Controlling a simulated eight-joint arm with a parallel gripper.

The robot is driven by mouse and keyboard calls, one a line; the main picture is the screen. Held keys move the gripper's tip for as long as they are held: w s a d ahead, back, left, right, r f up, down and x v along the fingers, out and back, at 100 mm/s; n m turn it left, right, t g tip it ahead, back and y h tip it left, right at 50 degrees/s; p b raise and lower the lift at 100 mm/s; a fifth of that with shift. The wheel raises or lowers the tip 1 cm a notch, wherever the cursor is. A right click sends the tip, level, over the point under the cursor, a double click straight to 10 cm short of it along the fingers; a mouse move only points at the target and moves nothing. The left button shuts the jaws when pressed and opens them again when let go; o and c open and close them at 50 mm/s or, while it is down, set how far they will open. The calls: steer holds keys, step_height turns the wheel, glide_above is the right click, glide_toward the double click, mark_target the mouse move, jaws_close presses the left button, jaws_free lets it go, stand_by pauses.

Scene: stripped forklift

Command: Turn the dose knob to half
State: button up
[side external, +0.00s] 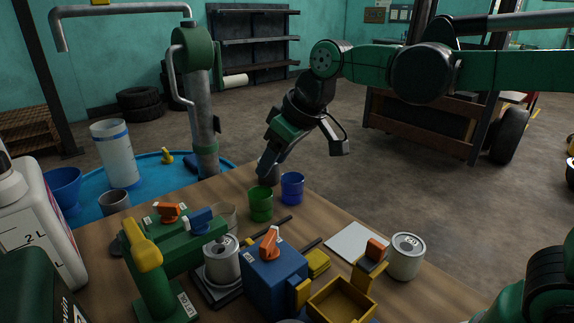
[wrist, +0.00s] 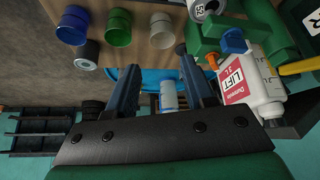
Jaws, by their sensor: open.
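An orange knob (side external: 270,243) sits on top of a blue box (side external: 274,282) at the front middle of the table in the side view. Another orange knob (side external: 169,211) and a blue knob (side external: 201,216) sit on a green body (side external: 185,255) to its left, along with a yellow lever (side external: 141,243). I cannot read which one is marked as the dose knob. My gripper (side external: 302,160) is open and empty above the table's far side, apart from all the knobs. In the wrist view, its open fingers (wrist: 161,66) have nothing held between them.
Green (side external: 261,203) and blue (side external: 292,188) cups stand below my gripper. A can (side external: 222,260), another can (side external: 407,256), a yellow tray (side external: 342,300) and a large white bottle (side external: 36,225) crowd the table. A white pad (side external: 357,243) lies at the right.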

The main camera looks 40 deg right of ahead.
steer(key=w+a+n+g, duration=0.1)
steer(key=w+a+n, duration=0.1)
steer(key=w+a, duration=0.3)
steer(key=n+g+y, duration=0.1)
steer(key=n+y, duration=0.1)
steer(key=n, duration=0.1)
glide_above(165, 204)
steer(key=s+d, duration=0.2)
steer(key=d, duration=0.1)
steer(key=shift+s+a+f, duration=0.1)
steer(key=shift+a+f, duration=0.05)
steer(key=shift+f, duration=0.4)
steer(key=shift+s+a+f, duration=0.1)
steer(key=shift+f, duration=0.45)
steer(key=shift+w+a+f, duration=0.3)
steer(key=shift+a+f, duration=0.15)
steer(key=shift+x, duration=2.55)
steer(key=shift+s+d, duration=0.1)
steer(key=shift+d, duration=0.05)
jaws_close()
